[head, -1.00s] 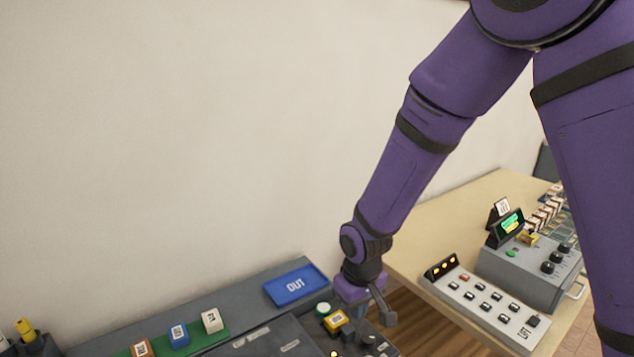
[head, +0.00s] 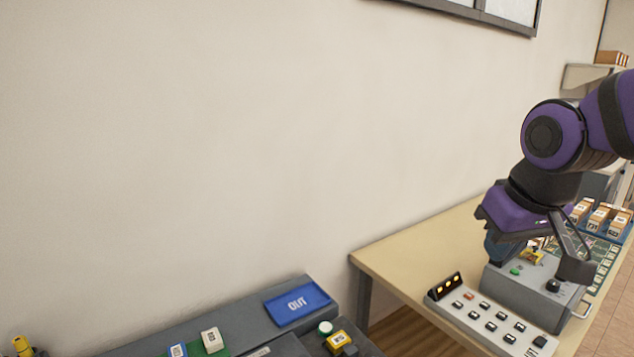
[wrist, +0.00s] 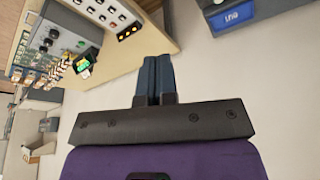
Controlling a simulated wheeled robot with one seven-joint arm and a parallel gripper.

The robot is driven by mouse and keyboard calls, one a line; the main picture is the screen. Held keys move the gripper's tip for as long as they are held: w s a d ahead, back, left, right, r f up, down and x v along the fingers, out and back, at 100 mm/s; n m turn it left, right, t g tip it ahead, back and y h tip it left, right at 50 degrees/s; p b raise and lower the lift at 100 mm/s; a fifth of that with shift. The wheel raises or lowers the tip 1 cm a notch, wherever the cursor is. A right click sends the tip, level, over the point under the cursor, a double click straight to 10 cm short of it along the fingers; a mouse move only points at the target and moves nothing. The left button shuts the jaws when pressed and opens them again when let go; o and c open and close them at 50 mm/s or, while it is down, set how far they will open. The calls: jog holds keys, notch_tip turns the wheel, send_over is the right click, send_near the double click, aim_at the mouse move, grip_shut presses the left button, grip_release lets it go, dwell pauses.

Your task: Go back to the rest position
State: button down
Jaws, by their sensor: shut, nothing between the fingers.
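My gripper (wrist: 157,80) is shut and empty; its two dark blue fingers lie side by side in the wrist view. In the head view, my gripper (head: 497,250) hangs at the right, in front of the grey control box on the wooden table. It hides part of that box, and its fingertips are partly hard to make out against it. My purple arm comes in from the right edge.
The wooden table (head: 408,250) holds a button panel (head: 492,322), a grey box (head: 530,298) with knobs, and several small blocks behind. At the lower left, a dark counter (head: 240,317) bears a blue OUT tray (head: 297,303). The wall area between is clear.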

jog(key=s+d+r+m+t, duration=0.1)
jog(key=s+d+r, duration=0.3)
jog(key=s, duration=0.6)
jog(key=shift+d+r+m, duration=0.2)
jog(key=shift+d+m, duration=0.05)
jog(key=shift+m, duration=0.15)
jog(key=shift+w, duration=0.1)
dwell(1.0)
